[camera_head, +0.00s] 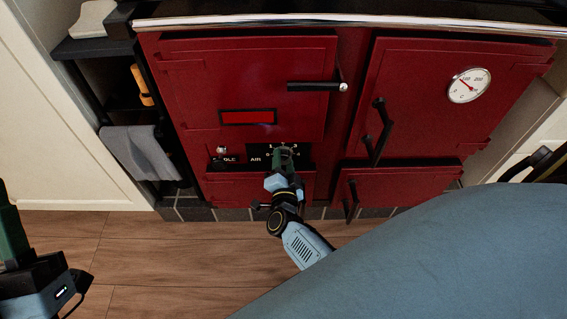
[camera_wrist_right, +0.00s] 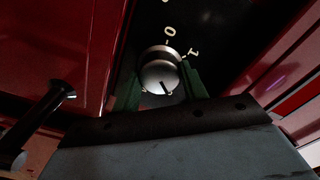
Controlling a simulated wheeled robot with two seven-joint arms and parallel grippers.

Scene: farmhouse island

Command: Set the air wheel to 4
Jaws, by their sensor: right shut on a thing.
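The air wheel (camera_wrist_right: 160,76) is a round silver knob with a dark pointer line, on a black plate with white numbers. In the right wrist view the line points down and slightly right, away from the visible 0 and 1. My right gripper (camera_head: 286,158) is at the wheel, beside the "AIR" label, and hides most of it in the head view. Its green fingers (camera_wrist_right: 161,90) are shut on the wheel from both sides. The number at the pointer line is not readable. My left gripper (camera_head: 12,238) is at the lower left, away from the stove; its fingertips are not clearly shown.
The red stove (camera_head: 210,75) has several doors with black handles, one (camera_head: 318,86) above the wheel. A white dial (camera_head: 468,85) is at the right. A grey towel (camera_head: 140,150) hangs at the left. A blue-grey surface fills the lower right. Wooden floor (camera_head: 150,255) is clear.

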